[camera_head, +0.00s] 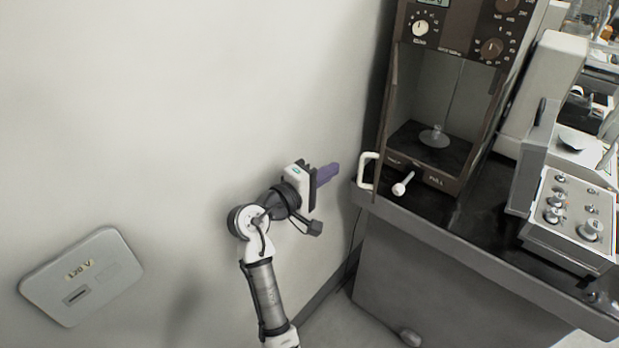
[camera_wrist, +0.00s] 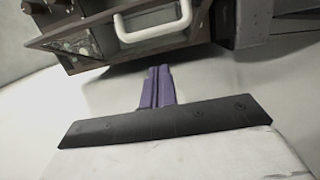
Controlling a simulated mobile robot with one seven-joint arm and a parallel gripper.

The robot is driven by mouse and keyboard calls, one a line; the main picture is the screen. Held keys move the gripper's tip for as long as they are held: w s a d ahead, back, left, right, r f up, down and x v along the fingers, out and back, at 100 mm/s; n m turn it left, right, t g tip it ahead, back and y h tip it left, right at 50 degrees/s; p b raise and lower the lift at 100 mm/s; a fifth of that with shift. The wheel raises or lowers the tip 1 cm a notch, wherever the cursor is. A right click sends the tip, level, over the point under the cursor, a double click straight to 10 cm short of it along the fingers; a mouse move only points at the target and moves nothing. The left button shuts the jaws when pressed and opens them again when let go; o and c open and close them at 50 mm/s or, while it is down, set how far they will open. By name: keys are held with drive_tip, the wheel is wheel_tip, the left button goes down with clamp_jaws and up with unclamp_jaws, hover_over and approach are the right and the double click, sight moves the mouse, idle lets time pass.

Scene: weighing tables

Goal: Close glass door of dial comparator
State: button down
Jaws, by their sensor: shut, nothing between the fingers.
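The dial comparator (camera_head: 440,170) is a brown cabinet on the dark bench top, with dials above an inner chamber. A round clear pan (camera_head: 434,137) sits in the chamber. A white U-shaped handle (camera_head: 368,168) stands at the cabinet's lower left; it also shows in the wrist view (camera_wrist: 155,32). The glass door's pane is hard to make out, so I cannot tell its angle. My gripper (camera_head: 328,173) has purple fingers, shut and empty, left of the handle and apart from it. In the wrist view the fingers (camera_wrist: 158,78) point toward the handle.
A white knob (camera_head: 402,184) juts from the comparator's lower front. A grey case with several metal weights (camera_head: 560,205) stands to the right on the bench (camera_head: 470,240). A wall lies behind my arm, with a grey panel (camera_head: 82,277) at lower left.

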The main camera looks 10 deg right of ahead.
drive_tip(key=d, duration=0.1)
drive_tip(key=s+d+p, duration=0.1)
drive_tip(key=d, duration=0.1)
drive_tip(key=shift+d, duration=0.3)
drive_tip(key=shift+s+d+f, duration=0.1)
